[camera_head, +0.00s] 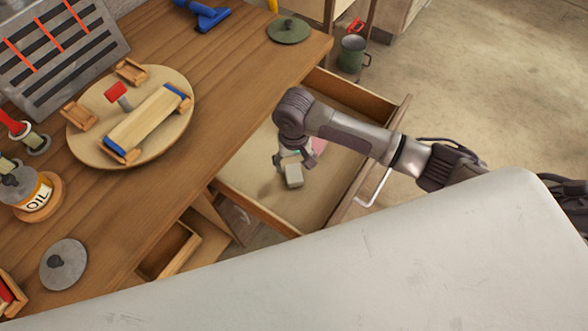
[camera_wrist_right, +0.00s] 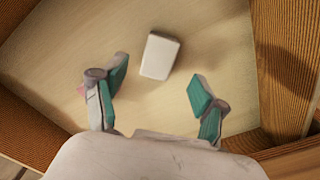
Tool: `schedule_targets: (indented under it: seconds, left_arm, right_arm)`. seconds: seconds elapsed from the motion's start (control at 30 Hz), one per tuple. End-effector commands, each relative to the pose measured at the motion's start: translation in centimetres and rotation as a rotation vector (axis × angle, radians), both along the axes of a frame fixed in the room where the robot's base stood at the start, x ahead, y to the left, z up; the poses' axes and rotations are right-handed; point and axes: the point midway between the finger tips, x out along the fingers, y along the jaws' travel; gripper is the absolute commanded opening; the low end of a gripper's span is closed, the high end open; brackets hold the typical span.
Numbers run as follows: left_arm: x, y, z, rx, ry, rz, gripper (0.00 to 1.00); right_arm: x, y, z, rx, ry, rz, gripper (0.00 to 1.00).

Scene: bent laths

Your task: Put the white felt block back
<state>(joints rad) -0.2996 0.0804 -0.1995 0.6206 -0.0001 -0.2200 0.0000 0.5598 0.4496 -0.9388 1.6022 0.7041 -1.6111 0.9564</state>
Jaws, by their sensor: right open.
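The white felt block (camera_head: 293,175) lies in the open drawer (camera_head: 245,182), on its pale floor. In the right wrist view the white felt block (camera_wrist_right: 159,55) sits just beyond the fingertips, between their lines, with a gap to each. My right gripper (camera_head: 286,160) reaches down into the drawer, right at the block in the head view. In its wrist view the right gripper (camera_wrist_right: 159,85) has its green-padded fingers spread, with nothing between them. My left gripper is out of view.
A pink item (camera_head: 318,146) lies in the drawer, partly behind the gripper. The drawer walls (camera_wrist_right: 285,60) stand close around. On the wooden table are a round board (camera_head: 84,142) with a clamped wooden piece, an oil jar (camera_head: 38,197) and a grey lid (camera_head: 64,272). A green mug (camera_head: 352,54) stands beyond the drawer.

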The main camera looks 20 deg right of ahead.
Motion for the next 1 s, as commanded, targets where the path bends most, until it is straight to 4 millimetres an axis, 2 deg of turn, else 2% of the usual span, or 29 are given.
schedule_targets:
  seconds: [0.1, 0.3, 0.9, 1.0]
  left_arm:
    - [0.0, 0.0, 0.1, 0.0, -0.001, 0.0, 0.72]
    - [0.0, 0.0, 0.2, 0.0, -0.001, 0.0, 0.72]
    - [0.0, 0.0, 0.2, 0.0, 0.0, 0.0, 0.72]
    - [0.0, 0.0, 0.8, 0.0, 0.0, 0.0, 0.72]
  right_arm:
    - [0.1, 0.0, 2.5, 0.001, -0.004, 0.001, 0.72]
    - [0.0, 0.0, 4.7, 0.0, 0.0, -0.001, 0.72]
    - [0.0, 0.0, 5.1, 0.0, 0.0, -0.001, 0.72]
    - [0.0, 0.0, 5.7, 0.0, 0.0, -0.001, 0.72]
